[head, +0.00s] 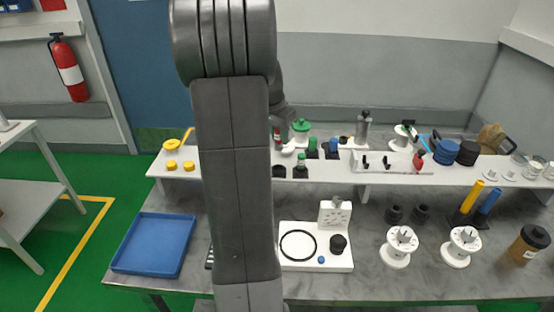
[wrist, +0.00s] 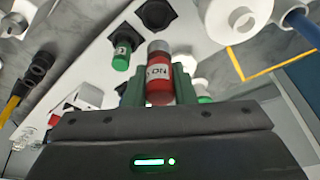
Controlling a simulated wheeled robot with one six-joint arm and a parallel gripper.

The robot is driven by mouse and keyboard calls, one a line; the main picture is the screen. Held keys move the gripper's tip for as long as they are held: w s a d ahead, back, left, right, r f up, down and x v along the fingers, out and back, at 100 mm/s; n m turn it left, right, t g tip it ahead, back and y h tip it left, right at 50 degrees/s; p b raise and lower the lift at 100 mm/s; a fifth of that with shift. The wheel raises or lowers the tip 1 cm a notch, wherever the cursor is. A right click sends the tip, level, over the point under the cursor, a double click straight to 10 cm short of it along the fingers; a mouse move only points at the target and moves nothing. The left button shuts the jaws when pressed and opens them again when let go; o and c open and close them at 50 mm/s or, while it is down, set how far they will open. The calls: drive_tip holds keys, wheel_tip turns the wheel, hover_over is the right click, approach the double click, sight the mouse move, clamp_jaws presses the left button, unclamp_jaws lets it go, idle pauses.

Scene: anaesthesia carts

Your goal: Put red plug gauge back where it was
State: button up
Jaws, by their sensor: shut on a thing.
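The red plug gauge (wrist: 158,78), with a grey end and a white label, stands between the green fingers of my gripper (wrist: 158,88) in the wrist view. My gripper is shut on it. In the head view, my arm hides most of the gripper; a bit of red, apparently the gauge (head: 277,136), shows beside the arm above the raised shelf. A black holder (wrist: 157,13) with no gauge visible in it lies past the gauge in the wrist view; it seems to be the black holder (head: 278,171) beside my arm in the head view.
A green plug gauge (wrist: 121,57) stands in a neighbouring black holder; it also shows in the head view (head: 300,162). More green-topped gauges (head: 312,147) stand behind. A white rack (head: 392,164) is to the right. A blue tray (head: 152,244) lies lower left.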

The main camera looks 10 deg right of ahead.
wheel_tip(320, 180, down, 8)
drive_tip(key=shift+s+f+p, duration=0.15)
drive_tip(key=shift+f+p, duration=0.1)
drive_tip(key=shift+p, duration=0.25)
drive_tip(key=shift+f, duration=0.1)
drive_tip(key=o, duration=0.9)
drive_tip(key=shift+o, duration=0.2)
drive_tip(key=b+v, duration=0.1)
drive_tip(key=v, duration=1.1)
